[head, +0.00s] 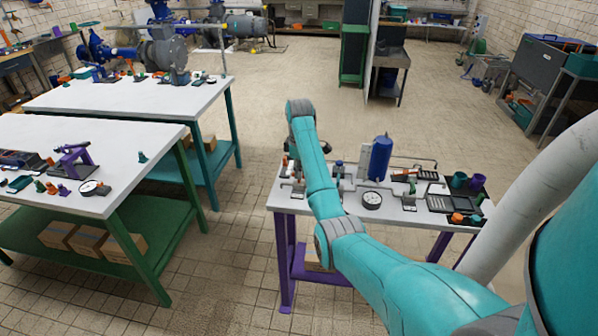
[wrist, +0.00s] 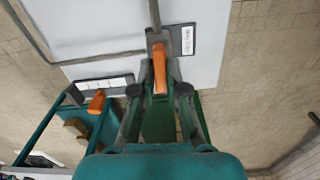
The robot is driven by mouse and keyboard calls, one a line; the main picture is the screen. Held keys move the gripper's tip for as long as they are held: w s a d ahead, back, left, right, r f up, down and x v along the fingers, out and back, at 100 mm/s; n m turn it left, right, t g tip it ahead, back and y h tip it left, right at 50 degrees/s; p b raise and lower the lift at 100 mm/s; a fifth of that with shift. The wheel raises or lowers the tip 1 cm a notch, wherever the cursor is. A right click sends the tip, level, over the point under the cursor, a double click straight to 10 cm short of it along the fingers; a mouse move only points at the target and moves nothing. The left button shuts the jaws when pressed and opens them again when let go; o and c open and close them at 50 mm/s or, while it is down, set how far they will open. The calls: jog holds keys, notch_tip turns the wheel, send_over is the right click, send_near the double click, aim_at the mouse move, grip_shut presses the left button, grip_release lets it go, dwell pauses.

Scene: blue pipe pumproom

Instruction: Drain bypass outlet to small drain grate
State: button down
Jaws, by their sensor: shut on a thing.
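In the wrist view my gripper (wrist: 160,62) is shut on an orange lever handle (wrist: 160,76), which lies lengthwise between the two fingers. A grey pipe or stem runs up from the handle's far end. A white label plate (wrist: 187,41) sits just right of it; its text is too small to read. In the head view my arm reaches over the left part of the purple-legged table and hides the gripper and handle. A dark slotted panel (head: 440,203), possibly the grate, lies at that table's right. I cannot tell which fitting is the bypass outlet.
A second orange handle (wrist: 97,103) sits to the left in the wrist view. The table also holds a blue tank (head: 380,158), a round gauge (head: 371,200) and a dark tray with cups (head: 480,193).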

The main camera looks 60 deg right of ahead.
jog(key=m, duration=0.8)
jog(key=shift+m, duration=0.3)
jog(key=m, duration=0.4)
jog(key=shift+m, duration=2.2)
jog(key=c, duration=1.2)
grip_release()
